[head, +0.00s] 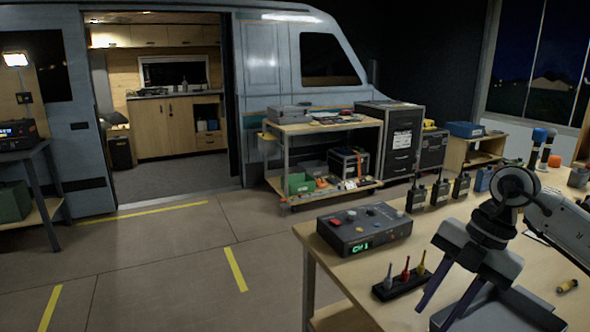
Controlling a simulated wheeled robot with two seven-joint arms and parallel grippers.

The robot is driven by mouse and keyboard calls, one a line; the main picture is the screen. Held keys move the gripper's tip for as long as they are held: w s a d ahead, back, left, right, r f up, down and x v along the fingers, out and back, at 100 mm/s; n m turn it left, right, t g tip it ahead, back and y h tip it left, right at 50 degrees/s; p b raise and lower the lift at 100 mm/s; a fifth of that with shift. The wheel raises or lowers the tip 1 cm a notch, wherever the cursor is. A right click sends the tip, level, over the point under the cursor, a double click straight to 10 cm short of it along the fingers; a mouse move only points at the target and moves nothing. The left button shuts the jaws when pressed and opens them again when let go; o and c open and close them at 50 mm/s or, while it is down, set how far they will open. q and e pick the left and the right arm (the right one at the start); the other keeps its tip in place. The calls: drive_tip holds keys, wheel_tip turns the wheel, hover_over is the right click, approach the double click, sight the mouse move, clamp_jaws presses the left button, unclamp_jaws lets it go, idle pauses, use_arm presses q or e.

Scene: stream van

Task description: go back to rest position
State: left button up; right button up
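My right gripper (433,317) hangs over the near part of the wooden workbench at the lower right, pointing down. Its two blue-grey fingers are apart, with nothing seen between them. Its arm (568,218) comes in from the right edge. My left gripper is not in view.
The workbench (333,251) bears a grey control box (364,228) with a green display, a black holder with grey, red and yellow plugs (405,276), several radios (440,193) and microphones (538,147). A tool cart (322,127) stands by the van. The floor (170,260) at left is clear.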

drive_tip(key=s+a+m+t+y, duration=0.3)
drive_tip(key=a+t+y, duration=0.3)
drive_tip(key=a+y, duration=1.45)
drive_tip(key=d+f+m+t+h, duration=0.4)
drive_tip(key=f+m+t+h, duration=0.6)
drive_tip(key=f+m+h, duration=0.7)
drive_tip(key=s+d+f+m+g+h, duration=0.1)
drive_tip(key=s+d+f+g+h, duration=0.1)
drive_tip(key=s+f, duration=0.6)
drive_tip(key=s+d+f+m+g+h, duration=0.2)
drive_tip(key=s+f+g, duration=0.3)
drive_tip(key=s+f, duration=0.2)
drive_tip(key=shift+s+d+f+m+h, duration=0.2)
drive_tip(key=shift+s+f+m+h, duration=0.15)
drive_tip(key=shift+s, duration=0.85)
